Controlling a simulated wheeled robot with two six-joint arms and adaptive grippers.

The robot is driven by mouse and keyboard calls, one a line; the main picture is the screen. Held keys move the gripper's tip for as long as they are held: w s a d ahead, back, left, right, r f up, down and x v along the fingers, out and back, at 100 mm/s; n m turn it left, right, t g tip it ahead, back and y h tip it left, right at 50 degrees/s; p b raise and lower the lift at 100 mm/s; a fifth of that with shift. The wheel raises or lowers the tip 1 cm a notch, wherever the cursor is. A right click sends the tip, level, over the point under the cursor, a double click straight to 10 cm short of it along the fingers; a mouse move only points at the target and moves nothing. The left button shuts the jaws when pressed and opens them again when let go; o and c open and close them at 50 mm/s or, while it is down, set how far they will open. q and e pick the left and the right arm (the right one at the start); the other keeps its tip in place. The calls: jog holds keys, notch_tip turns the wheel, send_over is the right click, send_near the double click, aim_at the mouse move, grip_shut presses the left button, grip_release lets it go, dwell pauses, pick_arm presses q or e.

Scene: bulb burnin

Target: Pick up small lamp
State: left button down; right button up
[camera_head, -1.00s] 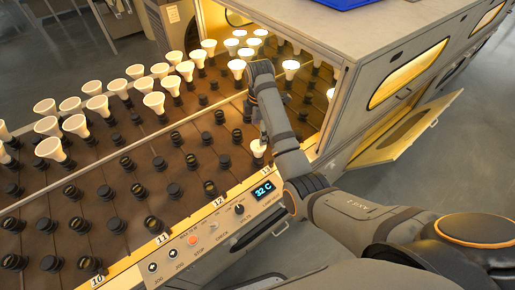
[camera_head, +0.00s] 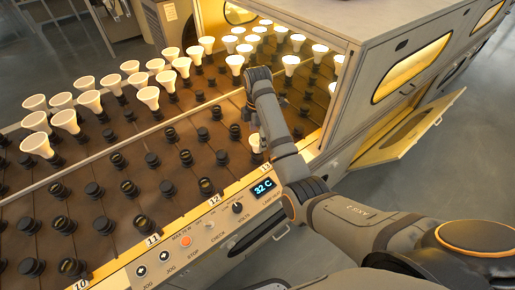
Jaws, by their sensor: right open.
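A small white lamp (camera_head: 256,143) stands in a socket at the front edge of the conveyor, near the number 13 label. My right arm comes in from the lower right, and its wrist bends down over the lamp. My right gripper (camera_head: 251,112) is open and close above the lamp, apart from it as far as I can tell. Its fingertips are small and partly hidden by my own arm. My left gripper is not in view.
Larger white lamps (camera_head: 148,97) stand in several sockets on the brown conveyor (camera_head: 120,140). Many front sockets (camera_head: 129,187) are empty. The lit oven housing (camera_head: 400,30) with an open side door (camera_head: 410,130) is at right. A control panel (camera_head: 200,240) runs along the front.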

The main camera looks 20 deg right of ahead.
notch_tip(320, 180, down, 3)
jog(key=shift+r, duration=0.2)
jog(key=c, duration=1.3)
